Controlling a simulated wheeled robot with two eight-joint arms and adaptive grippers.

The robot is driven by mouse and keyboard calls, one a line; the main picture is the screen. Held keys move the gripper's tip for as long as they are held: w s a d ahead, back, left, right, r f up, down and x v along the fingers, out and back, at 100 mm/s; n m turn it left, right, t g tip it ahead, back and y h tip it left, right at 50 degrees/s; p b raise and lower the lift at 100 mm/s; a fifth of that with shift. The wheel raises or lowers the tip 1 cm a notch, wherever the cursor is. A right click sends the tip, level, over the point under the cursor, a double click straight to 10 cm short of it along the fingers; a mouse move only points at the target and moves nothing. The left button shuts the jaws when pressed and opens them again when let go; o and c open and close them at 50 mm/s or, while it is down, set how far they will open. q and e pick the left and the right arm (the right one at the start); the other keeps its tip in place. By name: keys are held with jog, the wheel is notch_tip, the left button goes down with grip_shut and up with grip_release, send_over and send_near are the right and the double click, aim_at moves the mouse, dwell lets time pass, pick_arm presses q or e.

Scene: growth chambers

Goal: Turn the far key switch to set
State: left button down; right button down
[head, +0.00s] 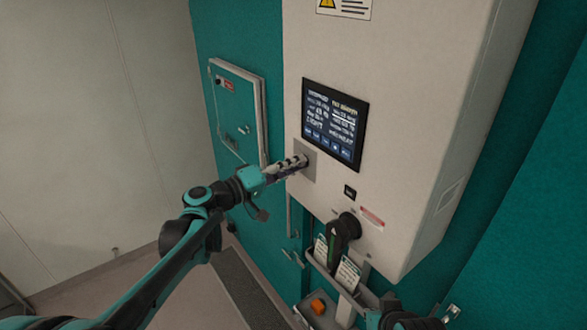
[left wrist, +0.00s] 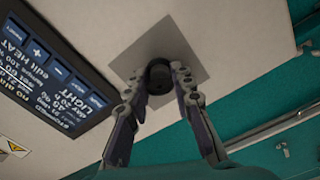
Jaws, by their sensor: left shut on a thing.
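The key switch (left wrist: 158,80) is a dark round knob on a square grey plate (left wrist: 187,45), seen in the left wrist view. In the head view the plate (head: 309,170) is on the pale cabinet front, left of and below the screen. My left gripper (head: 301,161) reaches it from the left. In the left wrist view my left gripper (left wrist: 160,82) has its two fingertips on either side of the knob, shut on it. The fingers partly hide the knob, and its set marking cannot be read. My right gripper's fingers do not show.
A dark display screen (head: 334,122) is just above and right of the plate. Below are a small black switch (head: 350,192), a large black rotary handle (head: 345,228) and a holder with cards (head: 347,272). A teal box door (head: 236,112) stands on the left. Dark parts of mine show at bottom right.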

pick_arm(q)
jog(key=shift+s+f+m, duration=0.1)
jog(key=shift+f+m, duration=0.05)
jog(key=shift+m, duration=0.45)
jog(key=c, duration=1.3)
grip_release()
jog(key=shift+s+a, duration=0.1)
jog(key=shift+a, duration=0.2)
jog(key=v, duration=1.1)
jog(key=shift+s+a, duration=0.1)
jog(key=shift+s, duration=0.05)
